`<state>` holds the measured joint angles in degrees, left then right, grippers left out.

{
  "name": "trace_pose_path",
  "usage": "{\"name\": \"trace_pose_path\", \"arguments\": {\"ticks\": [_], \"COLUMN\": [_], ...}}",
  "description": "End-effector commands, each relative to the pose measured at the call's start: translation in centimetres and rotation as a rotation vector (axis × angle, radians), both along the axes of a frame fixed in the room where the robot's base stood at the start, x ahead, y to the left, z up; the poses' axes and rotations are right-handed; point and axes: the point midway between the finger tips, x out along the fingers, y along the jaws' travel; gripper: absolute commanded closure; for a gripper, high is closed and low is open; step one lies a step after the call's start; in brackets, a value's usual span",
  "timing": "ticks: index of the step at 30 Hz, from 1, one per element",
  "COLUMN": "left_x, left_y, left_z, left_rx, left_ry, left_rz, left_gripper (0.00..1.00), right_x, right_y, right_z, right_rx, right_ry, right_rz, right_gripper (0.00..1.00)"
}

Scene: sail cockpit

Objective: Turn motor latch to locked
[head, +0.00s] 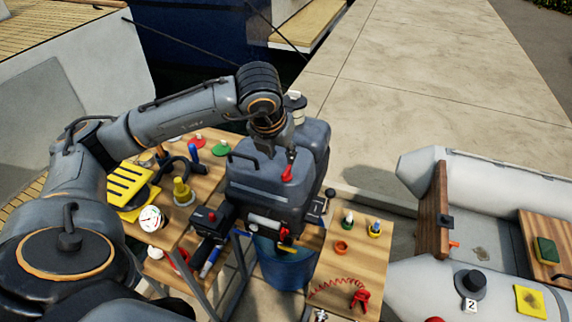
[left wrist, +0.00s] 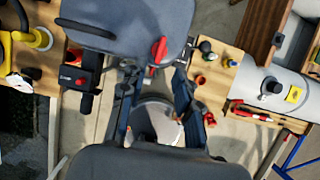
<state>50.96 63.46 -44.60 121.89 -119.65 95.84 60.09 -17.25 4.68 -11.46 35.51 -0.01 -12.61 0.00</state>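The grey outboard motor (head: 270,190) stands in the middle of the head view, and its cowl fills the top of the left wrist view (left wrist: 130,25). A red lever (head: 287,174), which looks like the motor latch, is on the cowl; it also shows in the left wrist view (left wrist: 159,50). My left gripper (head: 278,152) is above the cowl close to the lever. In the left wrist view its two fingers (left wrist: 157,70) stand apart, with the lever ahead between the tips and nothing held. Whether a finger touches the lever, I cannot tell. My right gripper is not in view.
A wooden bench (head: 205,185) with a yellow block, gauge and fittings lies left of the motor. A smaller wooden table (head: 340,270) with bottles and a red coiled cord is at right. A blue bucket (head: 280,270) stands below. An inflatable boat (head: 490,190) is farther right.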

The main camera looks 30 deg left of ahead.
Motion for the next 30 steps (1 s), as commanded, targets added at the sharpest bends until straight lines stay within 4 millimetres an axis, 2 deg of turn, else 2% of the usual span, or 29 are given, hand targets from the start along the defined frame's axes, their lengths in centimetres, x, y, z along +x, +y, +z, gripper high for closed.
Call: {"name": "trace_pose_path", "arguments": {"ticks": [6, 12, 17, 25, 26, 30], "left_x": [1.7, 2.7, 3.1, 3.2, 3.2, 3.2], "left_y": [0.4, 0.6, 0.7, 0.7, 0.7, 0.7], "left_z": [-4.1, -6.8, -7.7, -7.9, -7.9, -7.9], "left_rx": [-0.002, -0.003, -0.002, -0.002, -0.002, -0.002], "left_ry": [0.006, 0.003, 0.001, 0.0, 0.0, 0.001], "left_rz": [0.0, -0.001, -0.003, -0.003, -0.003, -0.003], "left_gripper": [0.68, 0.68, 0.68, 0.68, 0.72, 1.0], "right_x": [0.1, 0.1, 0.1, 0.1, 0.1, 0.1], "right_y": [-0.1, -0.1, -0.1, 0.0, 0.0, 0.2], "right_z": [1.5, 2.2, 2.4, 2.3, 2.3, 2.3], "right_rx": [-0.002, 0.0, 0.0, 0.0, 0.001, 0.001], "right_ry": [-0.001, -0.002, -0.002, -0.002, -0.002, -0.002], "right_rz": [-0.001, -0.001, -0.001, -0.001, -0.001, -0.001], "right_gripper": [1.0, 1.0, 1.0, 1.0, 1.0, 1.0]}}
